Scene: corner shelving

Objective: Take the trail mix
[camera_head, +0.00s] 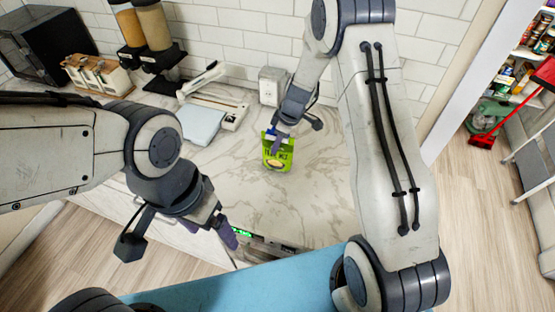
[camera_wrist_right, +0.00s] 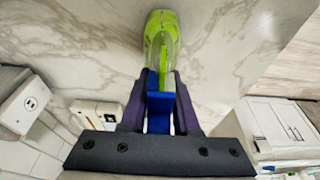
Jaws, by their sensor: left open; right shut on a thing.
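The trail mix is a bright green bag (camera_head: 277,157) with dark lettering on its front. It is upright at or just above the marble counter; I cannot tell if it touches. My right gripper (camera_head: 274,140) is shut on the top of the bag. In the right wrist view the green bag (camera_wrist_right: 160,42) extends beyond the fingers of my right gripper (camera_wrist_right: 161,85), with a blue part (camera_wrist_right: 160,107) between them. My left gripper (camera_head: 226,232) is open and empty near the counter's front edge, left of and nearer than the bag.
The marble counter (camera_head: 315,195) is clear around the bag. A white device with a flat pale tray (camera_head: 201,124) lies to the left. A wall outlet (camera_head: 272,87) is behind. Dispensers (camera_head: 152,28), a wooden rack (camera_head: 97,74) and a black appliance (camera_head: 45,45) stand at the back left.

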